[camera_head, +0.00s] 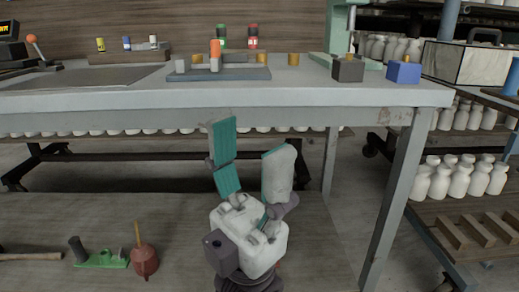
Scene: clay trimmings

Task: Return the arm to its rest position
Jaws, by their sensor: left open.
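My left gripper (249,163) is in the lower middle of the head view, pointing up, in front of the workbench (300,98) and below its top. Its two fingers with teal pads stand apart, with nothing between them. My right gripper is not in view.
On the bench are a grey tray (245,74) with an orange-topped piece (215,52), a dark block (348,69) and a blue block (403,71). A bench leg (398,190) stands to the right. Racks of white bottles (440,180) are at the right. A red funnel-like item (144,261) is low left.

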